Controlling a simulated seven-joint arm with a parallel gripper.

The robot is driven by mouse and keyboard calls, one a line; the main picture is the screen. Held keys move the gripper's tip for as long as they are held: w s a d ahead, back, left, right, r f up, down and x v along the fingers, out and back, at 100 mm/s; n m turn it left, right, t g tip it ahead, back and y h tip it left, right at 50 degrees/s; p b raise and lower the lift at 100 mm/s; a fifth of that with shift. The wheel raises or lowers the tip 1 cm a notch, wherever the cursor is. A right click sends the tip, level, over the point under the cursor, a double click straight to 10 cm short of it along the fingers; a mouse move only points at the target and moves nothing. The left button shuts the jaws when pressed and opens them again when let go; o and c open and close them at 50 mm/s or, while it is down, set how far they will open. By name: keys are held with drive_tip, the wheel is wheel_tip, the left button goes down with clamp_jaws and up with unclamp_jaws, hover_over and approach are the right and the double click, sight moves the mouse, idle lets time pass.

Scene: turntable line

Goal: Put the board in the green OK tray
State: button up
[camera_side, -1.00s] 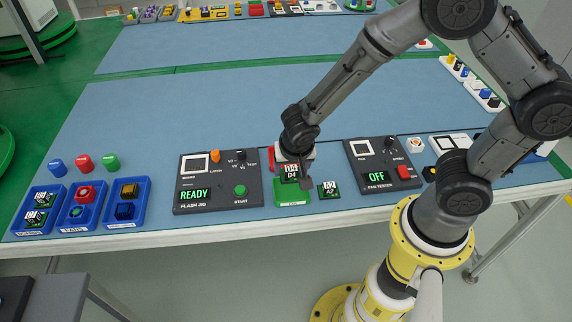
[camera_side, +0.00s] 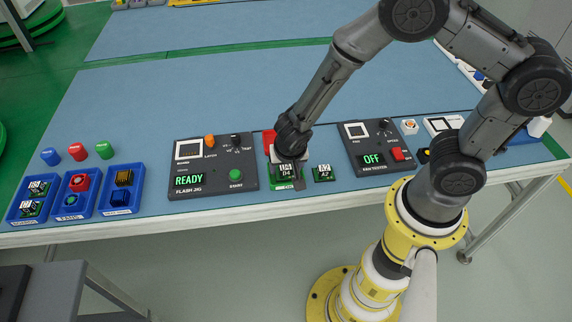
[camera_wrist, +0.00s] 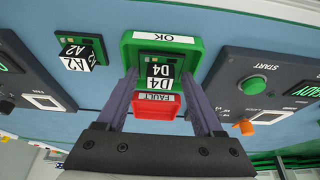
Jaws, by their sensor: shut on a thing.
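The board marked D4 (camera_side: 285,170) is dark green with a black and white label. My gripper (camera_side: 290,180) is shut on it. In the wrist view, the D4 board (camera_wrist: 158,62) lies between the two fingers of my gripper (camera_wrist: 160,76), within the outline of the green OK tray (camera_wrist: 198,44). I cannot tell whether the board touches the tray floor.
The red FAULT tray (camera_wrist: 150,112) adjoins the OK tray. A board marked A2 (camera_side: 323,173) lies just right. The flash jig (camera_side: 245,150), reading READY, stands left; the fan tester (camera_side: 365,142), reading OFF, stands right. Blue bins (camera_side: 121,208) with parts stand far left.

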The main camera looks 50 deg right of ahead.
drive_tip(key=o, duration=1.5)
drive_tip(key=v, duration=1.4)
drive_tip(key=shift+d+f, duration=0.1)
drive_tip(key=s+d+r+m+t+y, duration=0.1)
drive_tip(key=s+d+r, duration=0.1)
drive_tip(key=d+r, duration=0.4)
drive_tip(key=s+d+r+m+t, duration=0.1)
drive_tip(key=s+d+r, duration=0.15)
drive_tip(key=r, duration=0.55)
drive_tip(key=s+r+n+y, duration=0.1)
drive_tip(key=s+n+y, duration=0.1)
drive_tip(key=s+n, duration=0.6)
drive_tip(key=a+n, duration=0.1)
drive_tip(key=n, duration=0.2)
drive_tip(key=shift+s, duration=0.4)
